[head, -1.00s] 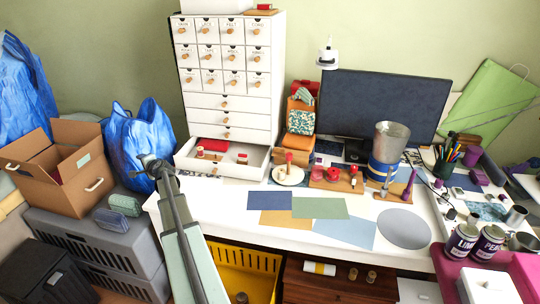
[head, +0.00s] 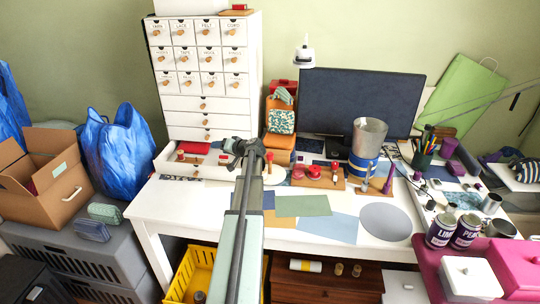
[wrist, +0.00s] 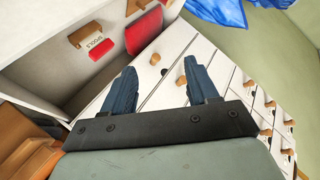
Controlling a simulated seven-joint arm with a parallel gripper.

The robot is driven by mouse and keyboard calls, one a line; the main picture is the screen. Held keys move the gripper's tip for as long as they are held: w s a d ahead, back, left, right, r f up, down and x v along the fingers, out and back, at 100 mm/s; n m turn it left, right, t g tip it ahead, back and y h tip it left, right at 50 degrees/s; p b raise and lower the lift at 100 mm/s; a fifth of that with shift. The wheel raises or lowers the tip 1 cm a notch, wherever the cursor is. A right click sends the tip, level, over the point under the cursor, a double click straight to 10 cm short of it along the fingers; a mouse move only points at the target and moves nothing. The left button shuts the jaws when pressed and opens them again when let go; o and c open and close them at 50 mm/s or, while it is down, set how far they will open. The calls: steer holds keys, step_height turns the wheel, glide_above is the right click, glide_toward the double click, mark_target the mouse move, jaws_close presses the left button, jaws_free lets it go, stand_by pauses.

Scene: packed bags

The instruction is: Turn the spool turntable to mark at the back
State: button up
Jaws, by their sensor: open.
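The spool turntable (head: 276,180) is a small white disc on the white table in the head view, with a red-topped wooden peg (head: 269,160) standing on it. My arm covers its left part, and I cannot make out a mark on it. My gripper (head: 232,146) is above the table, to the left of the turntable and in front of the drawer cabinet. In the wrist view my gripper (wrist: 162,82) has its two blue fingers wide apart with nothing between them. The turntable cannot be made out in the wrist view.
A white drawer cabinet (head: 205,104) stands behind, with its bottom drawer (head: 166,163) pulled out near my gripper. An orange holder (head: 280,122) stands behind the turntable. A wooden board with red items (head: 318,182) lies to its right. Flat sheets (head: 302,206) lie in front.

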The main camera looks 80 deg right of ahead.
mark_target(271, 154)
steer(key=s+a+r+n, duration=0.1)
steer(key=s+n, duration=0.4)
steer(key=s, duration=1)
steer(key=s+a+r+n, duration=0.15)
steer(key=s+n, duration=0.25)
steer(key=s, duration=1.2)
steer(key=x, duration=0.9)
steer(key=f+x, duration=0.1)
steer(key=x, duration=0.4)
steer(key=shift+s+a+f, duration=0.1)
steer(key=shift+f, duration=0.05)
jaws_close()
